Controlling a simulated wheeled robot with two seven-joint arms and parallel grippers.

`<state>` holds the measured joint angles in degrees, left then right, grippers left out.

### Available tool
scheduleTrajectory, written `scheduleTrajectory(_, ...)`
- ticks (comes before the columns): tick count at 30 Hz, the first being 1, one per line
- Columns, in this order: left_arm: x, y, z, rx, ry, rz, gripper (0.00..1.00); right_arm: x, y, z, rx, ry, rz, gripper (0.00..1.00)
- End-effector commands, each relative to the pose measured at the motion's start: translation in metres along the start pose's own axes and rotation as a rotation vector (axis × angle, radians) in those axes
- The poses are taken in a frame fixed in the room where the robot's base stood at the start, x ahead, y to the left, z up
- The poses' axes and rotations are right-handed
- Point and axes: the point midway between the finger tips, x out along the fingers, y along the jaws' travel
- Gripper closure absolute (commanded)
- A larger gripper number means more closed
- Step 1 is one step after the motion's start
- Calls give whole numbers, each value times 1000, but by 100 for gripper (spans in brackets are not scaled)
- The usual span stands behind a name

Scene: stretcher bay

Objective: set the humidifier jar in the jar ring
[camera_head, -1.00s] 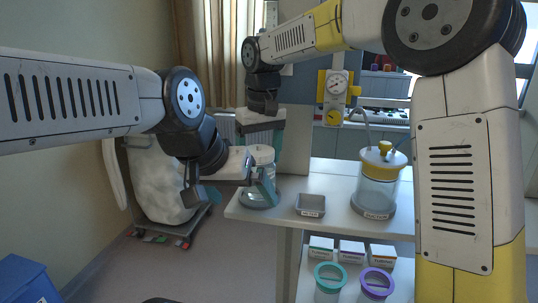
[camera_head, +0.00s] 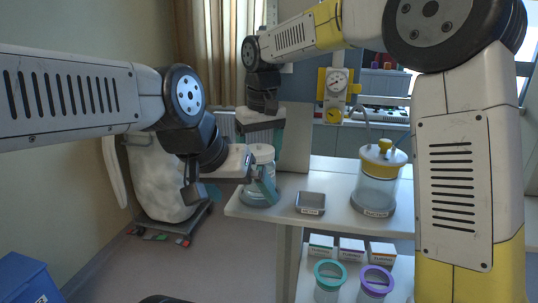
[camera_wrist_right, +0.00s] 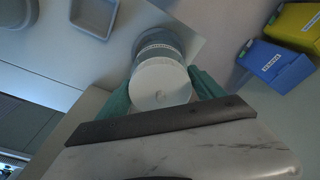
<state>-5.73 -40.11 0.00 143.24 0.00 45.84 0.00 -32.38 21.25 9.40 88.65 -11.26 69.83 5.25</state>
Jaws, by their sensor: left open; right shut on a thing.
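The humidifier jar (camera_head: 262,153), clear with a white lid, is upright at the left end of the white table. My right gripper (camera_wrist_right: 162,88) is shut on it, with a green finger on each side of the lid in the right wrist view. The jar ring (camera_head: 254,200), blue-grey, sits on the table at the jar's foot. The jar's base is at or just over the ring; I cannot tell whether it is fully seated. My left gripper (camera_head: 232,190) is open, in front of the jar in the head view, and hides part of jar and ring.
A grey tray (camera_head: 311,203) lies right of the ring. A yellow-lidded jar (camera_head: 378,185) stands farther right. Boxes (camera_head: 351,250) and lidded tubs (camera_head: 330,272) are on the shelf below. Blue and yellow bins (camera_wrist_right: 272,65) stand on the floor. The table is bare between ring and tray.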

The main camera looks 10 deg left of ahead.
Motion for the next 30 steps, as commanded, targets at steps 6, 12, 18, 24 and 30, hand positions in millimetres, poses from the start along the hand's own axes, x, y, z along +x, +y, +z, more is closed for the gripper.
scheduleTrajectory(6, 0, 0, 0, 0, 0, 0, 2, 0, 0, 0, 0, 1, 0, 88)
scheduleTrajectory(12, 0, 0, 0, 0, 0, 0, 2, 3, 0, 0, 0, 0, 0, 88)
scheduleTrajectory(18, 0, 0, 0, 0, 0, 0, 2, 6, 0, 1, 0, 0, 0, 88)
scheduleTrajectory(24, 0, 0, 0, 0, 0, 0, 2, 8, 0, 1, 0, 1, 0, 88)
scheduleTrajectory(30, 0, 0, 0, 0, 0, 0, 2, 9, 0, 1, 0, 1, 0, 88)
